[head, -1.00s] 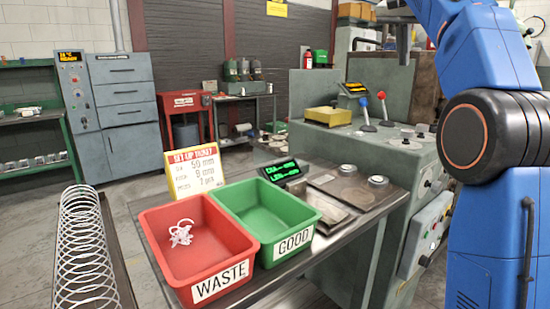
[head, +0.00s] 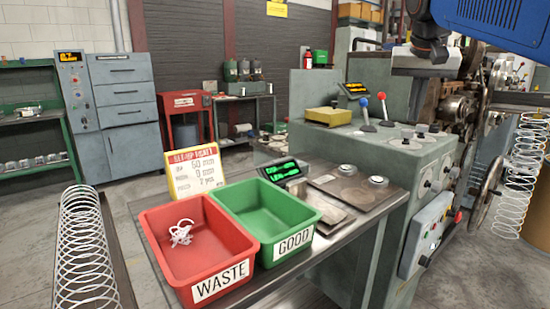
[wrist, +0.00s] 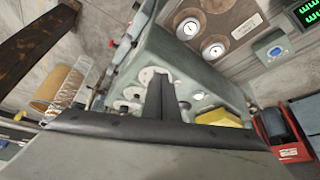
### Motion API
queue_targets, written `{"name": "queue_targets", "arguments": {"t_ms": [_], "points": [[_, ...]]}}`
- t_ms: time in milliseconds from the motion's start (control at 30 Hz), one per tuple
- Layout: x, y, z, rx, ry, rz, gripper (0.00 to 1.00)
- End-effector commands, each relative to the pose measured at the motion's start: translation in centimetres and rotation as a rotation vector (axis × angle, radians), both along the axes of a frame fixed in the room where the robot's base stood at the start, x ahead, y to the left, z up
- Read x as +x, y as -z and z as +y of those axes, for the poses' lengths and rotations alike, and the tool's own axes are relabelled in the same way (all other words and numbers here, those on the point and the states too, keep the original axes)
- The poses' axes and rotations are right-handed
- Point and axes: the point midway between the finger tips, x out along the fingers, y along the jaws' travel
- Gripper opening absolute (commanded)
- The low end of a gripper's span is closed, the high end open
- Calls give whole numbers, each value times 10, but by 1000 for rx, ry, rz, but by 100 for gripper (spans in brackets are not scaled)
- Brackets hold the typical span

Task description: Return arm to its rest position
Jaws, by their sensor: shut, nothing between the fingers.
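My gripper (wrist: 158,98) shows in the wrist view with its dark fingers together and nothing between them. Beyond it in that view is the top of the green coiler machine, seen from above. In the head view my wrist and gripper body hang at the top right, in front of the coiler machine (head: 400,160); the fingertips cannot be made out there. The red WASTE bin (head: 160,222) holds a small white tangle of wire (head: 181,232). The green GOOD bin (head: 262,215) looks empty.
A set-up ticket (head: 195,172) stands behind the bins on the steel bench. A green-lit display (head: 284,170) and metal plates sit beside them. Long wire coils (head: 85,250) lie at left; another coil (head: 522,175) hangs at far right. Lever knobs rise from the machine top.

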Motion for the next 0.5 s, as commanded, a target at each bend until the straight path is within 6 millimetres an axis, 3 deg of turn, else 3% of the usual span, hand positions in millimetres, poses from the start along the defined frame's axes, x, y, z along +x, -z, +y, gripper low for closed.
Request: {"name": "queue_targets", "arguments": {"t_ms": [33,267,500], "points": [[-17,15,2,1,-23,5,0],[-81,92,14,3,-141,22,0],[-153,187,27,9,-253,34,0]]}}
